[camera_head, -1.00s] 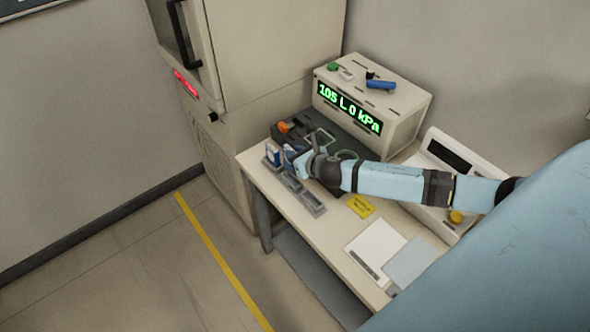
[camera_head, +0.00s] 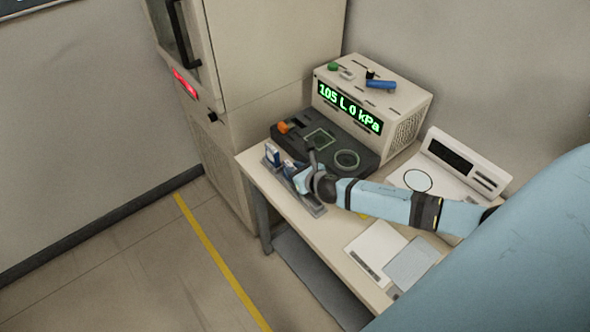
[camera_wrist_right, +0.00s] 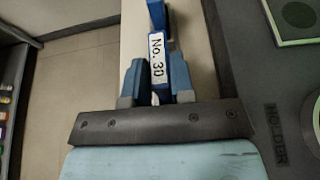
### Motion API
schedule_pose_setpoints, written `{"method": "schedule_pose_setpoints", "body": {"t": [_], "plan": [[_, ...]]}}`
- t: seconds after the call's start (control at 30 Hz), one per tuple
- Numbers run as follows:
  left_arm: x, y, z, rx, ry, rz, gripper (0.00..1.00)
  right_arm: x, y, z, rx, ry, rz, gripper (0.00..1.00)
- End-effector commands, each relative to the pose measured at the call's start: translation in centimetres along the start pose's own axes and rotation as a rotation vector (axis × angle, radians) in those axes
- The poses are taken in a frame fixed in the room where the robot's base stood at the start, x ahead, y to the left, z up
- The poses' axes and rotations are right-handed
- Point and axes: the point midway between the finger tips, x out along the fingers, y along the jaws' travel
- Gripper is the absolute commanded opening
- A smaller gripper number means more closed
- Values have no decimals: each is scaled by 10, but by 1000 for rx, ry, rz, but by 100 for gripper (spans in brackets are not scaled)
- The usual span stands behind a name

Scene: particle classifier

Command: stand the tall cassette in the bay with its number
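A blue cassette with a white label reading "No. 30" (camera_wrist_right: 157,55) stands between the fingers of my right gripper (camera_wrist_right: 160,85) in the right wrist view. The fingers appear closed on its sides. In the head view, my right gripper (camera_head: 297,178) is low over the grey rack (camera_head: 318,211), with the blue cassette (camera_head: 288,166) at its tip. Whether the cassette's foot is seated in a bay is hidden. Another blue-and-white cassette (camera_head: 272,153) stands in the rack's far left bay. The bay numbers cannot be read. My left gripper is out of view.
A dark holder plate (camera_head: 372,160) with square and round outlines lies behind the rack, before the display box (camera_head: 405,88) reading "105 L 0 kPa". A white device (camera_head: 465,160) and papers (camera_head: 375,250) lie to the right. A tall cabinet (camera_head: 265,50) stands at the left.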

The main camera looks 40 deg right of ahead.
Motion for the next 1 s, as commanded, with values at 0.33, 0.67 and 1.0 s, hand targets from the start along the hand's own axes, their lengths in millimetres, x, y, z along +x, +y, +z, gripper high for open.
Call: {"method": "schedule_pose_setpoints", "body": {"t": [0.33,0.67,1.0], "plan": [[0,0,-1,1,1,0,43,0,0,1,1,0,0,44],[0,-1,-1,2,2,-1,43,-40,-1,2,-2,2,0,44],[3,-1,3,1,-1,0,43,-106,0,3,-1,1,1,44]]}}
